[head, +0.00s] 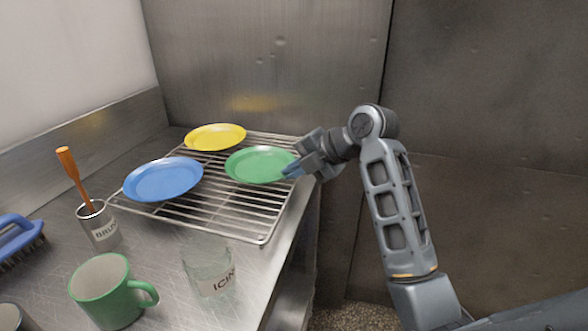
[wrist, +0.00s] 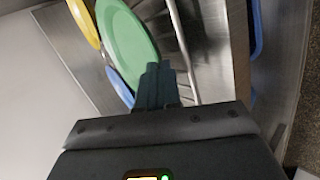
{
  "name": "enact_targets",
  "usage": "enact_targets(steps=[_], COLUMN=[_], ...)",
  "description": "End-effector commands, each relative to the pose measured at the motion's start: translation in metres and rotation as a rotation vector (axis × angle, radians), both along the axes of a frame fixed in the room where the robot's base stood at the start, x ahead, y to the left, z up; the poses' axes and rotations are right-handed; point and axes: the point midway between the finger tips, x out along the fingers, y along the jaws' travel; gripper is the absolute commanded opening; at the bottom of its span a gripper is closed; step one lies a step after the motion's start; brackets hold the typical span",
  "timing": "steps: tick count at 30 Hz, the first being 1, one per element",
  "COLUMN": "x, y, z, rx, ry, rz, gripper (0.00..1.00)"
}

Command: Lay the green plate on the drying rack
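The green plate (head: 260,164) is level over the right part of the wire drying rack (head: 222,212). I cannot tell whether it touches the wires. My gripper (head: 293,170) is at the plate's right rim, with its fingers close together and seemingly pinching the rim. In the wrist view the fingers (wrist: 157,84) overlap the edge of the green plate (wrist: 126,38), and some rack wires (wrist: 184,50) show beside it. The exact contact at the fingertips is hidden.
A yellow plate (head: 215,137) and a blue plate (head: 164,179) lie on the rack, close to the green one. In front stand a glass jar (head: 208,268), a green mug (head: 107,291) and a metal cup (head: 100,226) with an orange-handled brush. A blue brush (head: 18,238) lies at left.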

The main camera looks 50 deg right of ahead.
Motion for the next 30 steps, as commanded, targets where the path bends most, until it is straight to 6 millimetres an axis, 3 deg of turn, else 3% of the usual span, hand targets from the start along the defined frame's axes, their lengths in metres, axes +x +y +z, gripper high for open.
enact_targets(steps=[11, 15, 22, 26, 30], x=[0.0, 0.0, 0.0, -0.002, -0.017], y=[0.0, 0.0, 0.0, -0.001, -0.003], z=[-0.006, -0.005, -0.005, -0.001, 0.013], rx=[-0.001, -0.001, 0.0, -0.001, -0.002], ry=[-0.002, -0.001, 0.0, 0.0, -0.004], rz=[0.0, 0.001, 0.0, -0.001, -0.002], gripper=[0.0, 0.14, 0.14, 0.14, 0.14])
